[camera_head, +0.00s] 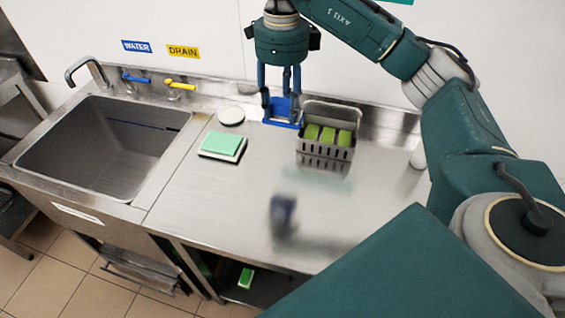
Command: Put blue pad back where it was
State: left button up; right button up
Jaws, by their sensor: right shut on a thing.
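My right gripper (282,97) comes down from the top, above the back of the steel counter. It is shut on the blue pad (283,113), which sits between its fingers just left of the grey basket. The fingers partly hide the pad, and I cannot tell whether it touches the counter. The grey perforated basket (324,155) stands on the counter and holds several green pads (328,134) in a row. My left gripper is not in view.
A light green pad (222,143) lies on a white piece at the counter's left. A round white item (231,115) is behind it. A sink (100,145) with a tap is at far left. The counter's front is clear, with a dark blurred reflection.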

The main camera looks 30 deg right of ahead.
notch_tip(320, 180, down, 13)
jog(key=shift+f+p, duration=0.1)
jog(key=shift+p, duration=0.95)
notch_tip(320, 180, down, 5)
jog(key=shift+r+p, duration=0.15)
jog(key=shift+p, duration=0.45)
jog(key=shift+f, duration=0.2)
jog(key=o, duration=1)
jog(key=shift+o, duration=0.2)
